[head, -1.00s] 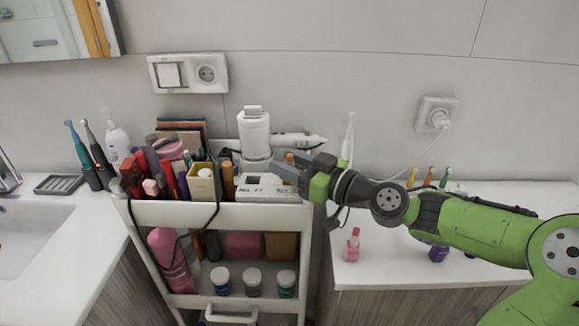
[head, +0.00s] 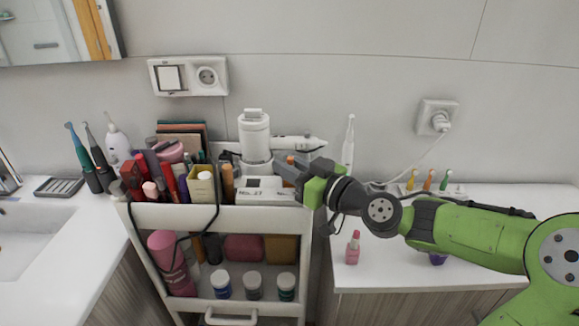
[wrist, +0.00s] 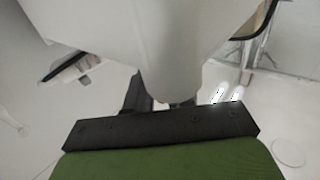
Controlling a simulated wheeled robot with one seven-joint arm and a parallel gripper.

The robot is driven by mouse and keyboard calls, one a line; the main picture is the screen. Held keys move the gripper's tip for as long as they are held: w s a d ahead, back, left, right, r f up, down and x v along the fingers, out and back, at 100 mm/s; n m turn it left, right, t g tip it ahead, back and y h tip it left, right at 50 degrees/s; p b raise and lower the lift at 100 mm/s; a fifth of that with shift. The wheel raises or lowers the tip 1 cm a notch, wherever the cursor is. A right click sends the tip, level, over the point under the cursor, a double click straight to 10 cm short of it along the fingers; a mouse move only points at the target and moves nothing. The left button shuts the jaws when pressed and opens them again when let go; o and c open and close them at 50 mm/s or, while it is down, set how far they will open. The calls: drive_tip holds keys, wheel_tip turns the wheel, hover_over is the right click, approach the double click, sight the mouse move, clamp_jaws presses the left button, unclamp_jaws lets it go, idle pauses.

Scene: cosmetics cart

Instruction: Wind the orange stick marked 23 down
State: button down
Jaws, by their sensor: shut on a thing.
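A white stand (head: 262,183) sits at the right end of the cart's top tray. Its front label reads like No. 27; a second label to the right is too small to read. An orange stick tip (head: 290,159) shows just above my gripper (head: 283,171), at the stand's right side; I cannot read a 23 on it. My gripper reaches in from the right, its dark fingers closed on what appears to be this orange stick. The fingers hide its lower part. A second orange-brown stick (head: 228,180) stands at the stand's left. In the wrist view a large pale rounded body hides most of the grip.
A black cord hangs over the cart's front. A pink bottle (head: 353,248) stands on the right counter, where bare surface shows below my arm.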

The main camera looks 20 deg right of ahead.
drive_tip(key=m+t+h, duration=0.1)
drive_tip(key=h, duration=0.1)
drive_tip(key=m+t+h+p, duration=0.1)
drive_tip(key=m+h, duration=0.1)
drive_tip(key=shift+a+h, duration=0.1)
drive_tip(key=shift+h, duration=0.3)
drive_tip(key=shift+m+h, duration=0.7)
drive_tip(key=shift+h, duration=0.2)
drive_tip(key=shift+m+t+h+p, duration=0.3)
drive_tip(key=shift+h, duration=0.1)
drive_tip(key=c, duration=1.1)
unclamp_jaws()
